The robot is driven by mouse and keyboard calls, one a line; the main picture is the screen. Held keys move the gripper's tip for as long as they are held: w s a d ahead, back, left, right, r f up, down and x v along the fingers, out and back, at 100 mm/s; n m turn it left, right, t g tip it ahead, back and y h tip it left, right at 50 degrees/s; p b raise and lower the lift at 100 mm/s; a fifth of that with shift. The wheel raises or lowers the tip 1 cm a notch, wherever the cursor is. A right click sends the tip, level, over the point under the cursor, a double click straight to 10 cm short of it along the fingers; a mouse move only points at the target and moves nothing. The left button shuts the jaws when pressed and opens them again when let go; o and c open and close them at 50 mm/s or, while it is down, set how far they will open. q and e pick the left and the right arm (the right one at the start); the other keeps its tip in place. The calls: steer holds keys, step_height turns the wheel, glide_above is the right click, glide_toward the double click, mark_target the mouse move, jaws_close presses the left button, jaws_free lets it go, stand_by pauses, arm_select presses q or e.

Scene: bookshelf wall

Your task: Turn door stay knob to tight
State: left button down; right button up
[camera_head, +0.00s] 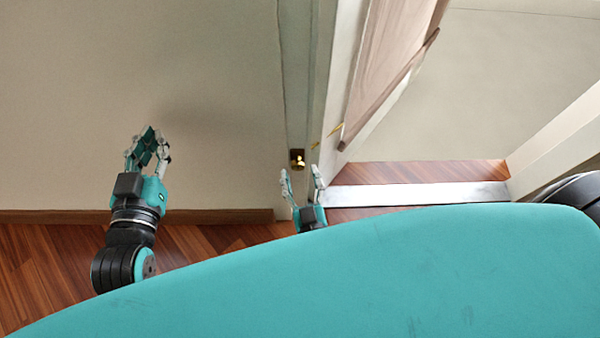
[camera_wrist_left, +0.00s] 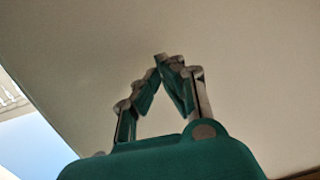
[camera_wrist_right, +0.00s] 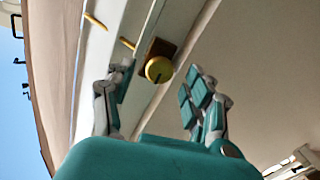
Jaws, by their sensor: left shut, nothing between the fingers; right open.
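The door stay knob (camera_wrist_right: 159,69) is a round, yellow brass knob with a dark slot, on a brown plate on the pale door frame. In the head view the knob (camera_head: 297,158) is a small brass spot beside the door opening. My right gripper (camera_wrist_right: 155,82) is open and empty, with the knob ahead between its fingers and apart from them. In the head view my right gripper (camera_head: 302,172) is just below the knob. My left gripper (camera_head: 148,136) is shut and empty in front of the pale wall, left of the knob; its fingertips meet in the left wrist view (camera_wrist_left: 162,60).
A wooden door (camera_head: 385,60) stands open right of the frame. Small brass pieces (camera_wrist_right: 127,43) show on the frame near the knob. A grey threshold (camera_head: 420,194) crosses the wooden floor (camera_head: 55,265). The wall (camera_head: 100,80) on the left is bare.

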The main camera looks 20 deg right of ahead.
arm_select(q)
steer(key=shift+d+r+t, duration=0.1)
steer(key=shift+r+t, duration=0.3)
steer(key=shift+r, duration=0.1)
arm_select(e)
steer(key=shift+w, duration=0.6)
jaws_close()
